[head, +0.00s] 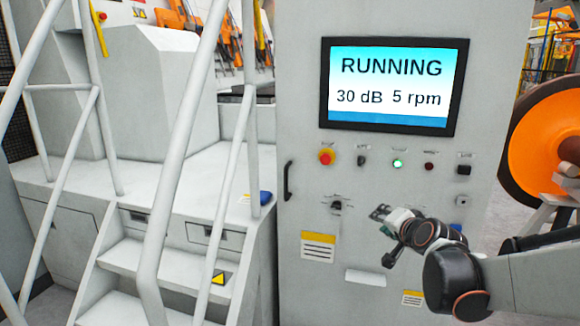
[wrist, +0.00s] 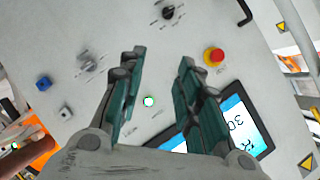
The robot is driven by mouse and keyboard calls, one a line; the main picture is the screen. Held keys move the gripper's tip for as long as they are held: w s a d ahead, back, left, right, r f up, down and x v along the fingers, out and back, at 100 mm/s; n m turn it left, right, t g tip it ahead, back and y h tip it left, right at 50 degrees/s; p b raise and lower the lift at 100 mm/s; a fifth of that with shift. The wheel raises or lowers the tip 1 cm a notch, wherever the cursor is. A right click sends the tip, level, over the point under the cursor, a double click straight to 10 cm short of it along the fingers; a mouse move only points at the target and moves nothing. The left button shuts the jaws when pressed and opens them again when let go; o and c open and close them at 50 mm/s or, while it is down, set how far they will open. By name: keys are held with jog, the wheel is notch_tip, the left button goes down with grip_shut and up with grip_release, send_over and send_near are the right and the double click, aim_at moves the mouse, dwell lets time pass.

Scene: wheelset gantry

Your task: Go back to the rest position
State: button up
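My gripper (head: 382,213) is in front of the lower part of the grey control cabinet (head: 300,120), below the row of buttons. In the wrist view my gripper (wrist: 161,62) is open, with its two green-grey fingers apart and nothing between them. The lit green button (head: 397,163) shows through the gap between the fingers in the wrist view (wrist: 149,101). The screen (head: 393,86) reads RUNNING, 30 dB, 5 rpm; a finger partly hides it in the wrist view.
A red emergency stop (head: 326,157) sits left in the button row, above a black rotary switch (head: 336,205). A door handle (head: 288,180) sticks out at the cabinet's left edge. White stairs with railings (head: 180,150) stand left. An orange wheel (head: 545,140) is at right.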

jog(key=s+a+f+n+g, duration=0.1)
jog(key=s+n+g, duration=0.1)
jog(key=s, duration=0.9)
jog(key=s+a+f+n+g, duration=0.2)
jog(key=s+n, duration=0.2)
jog(key=s, duration=0.6)
jog(key=s+a+f+n+g+h, duration=0.1)
jog(key=s+a+n+g, duration=0.1)
jog(key=s, duration=0.9)
jog(key=shift+s+f+n+g, duration=0.3)
jog(key=shift+s+f+n, duration=0.05)
jog(key=shift+n, duration=0.25)
jog(key=shift+o, duration=0.5)
